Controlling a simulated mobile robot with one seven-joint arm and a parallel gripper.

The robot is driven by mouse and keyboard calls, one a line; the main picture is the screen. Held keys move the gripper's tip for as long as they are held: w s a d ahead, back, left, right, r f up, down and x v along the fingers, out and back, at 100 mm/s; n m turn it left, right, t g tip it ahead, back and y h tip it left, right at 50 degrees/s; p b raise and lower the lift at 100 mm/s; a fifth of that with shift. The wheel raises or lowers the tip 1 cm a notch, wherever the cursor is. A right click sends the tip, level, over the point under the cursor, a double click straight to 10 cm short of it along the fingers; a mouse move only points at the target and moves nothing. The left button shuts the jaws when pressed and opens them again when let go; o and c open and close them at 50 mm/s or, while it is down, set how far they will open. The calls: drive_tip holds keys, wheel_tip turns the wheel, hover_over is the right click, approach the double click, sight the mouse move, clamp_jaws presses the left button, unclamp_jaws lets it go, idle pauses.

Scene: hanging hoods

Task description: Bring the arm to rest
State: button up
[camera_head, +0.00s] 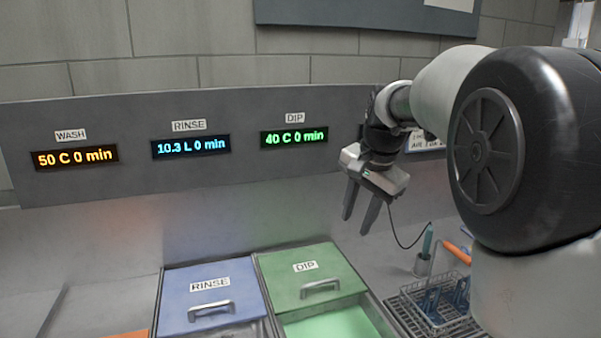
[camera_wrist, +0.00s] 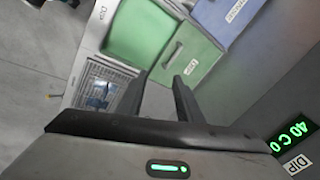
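My gripper (camera_head: 360,207) hangs in the air in front of the steel back panel, right of the DIP display, with its fingers pointing down. Its two dark fingers are apart and I see nothing between them. In the wrist view my gripper (camera_wrist: 164,78) also shows its fingers spread and empty, with the green DIP basin beyond them. My arm is bent and fills the right side of the head view.
Below are a blue RINSE lid (camera_head: 208,292) and a green DIP lid (camera_head: 310,280) with handles; the DIP basin (camera_head: 335,325) is partly open. Displays line the panel (camera_head: 230,110).

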drive_tip(key=s+r+n+t, duration=0.1)
drive_tip(key=s+r+n, duration=0.25)
drive_tip(key=s, duration=1.05)
drive_tip(key=s+d+f+n, duration=0.1)
drive_tip(key=s+f+n, duration=0.1)
drive_tip(key=s, duration=0.5)
drive_tip(key=s+f+n+t+h+p, duration=0.1)
drive_tip(key=s+f+n, duration=0.2)
drive_tip(key=s, duration=0.4)
drive_tip(key=shift+s+d+n+p, duration=0.2)
drive_tip(key=shift+d+n+p, duration=0.15)
drive_tip(key=shift+n, duration=0.1)
drive_tip(key=shift+d, duration=0.1)
